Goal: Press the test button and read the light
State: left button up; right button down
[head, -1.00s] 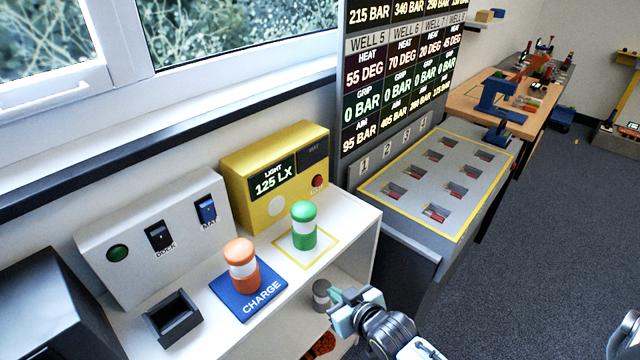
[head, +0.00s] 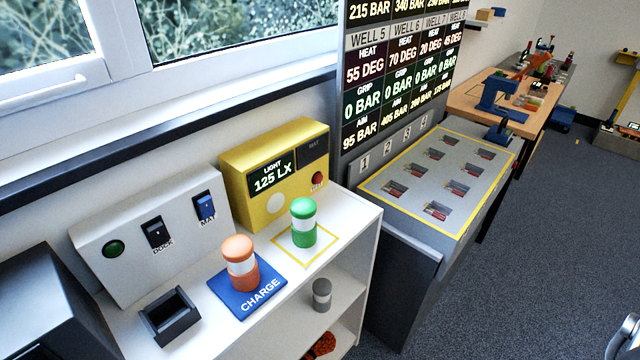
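A yellow box (head: 238,166) stands at the back of the white shelf unit. Its dark display reads LIGHT 125 LX (head: 272,173), and a second dark window beside it reads MAT. A red button (head: 317,179) sits on its right front, with a small label too blurred to read surely. A pale round disc (head: 276,204) is on its lower front. A green-and-white cylinder (head: 304,223) stands upright inside a yellow square outline in front of the box. An orange-and-white cylinder (head: 240,263) stands on the blue CHARGE mat (head: 262,298).
A grey panel (head: 130,262) with a green button (head: 113,248) and two switches is left of the box. A black open tray (head: 170,317) is in front of it. A grey cylinder (head: 321,295) stands on the lower shelf. A bench with wells (head: 410,215) is right.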

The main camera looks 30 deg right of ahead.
aim_at(319, 177)
jog(key=k, duration=0.5)
jog(key=z, duration=1.4)
jog(key=i, duration=1.15)
jog(key=u, duration=1.9)
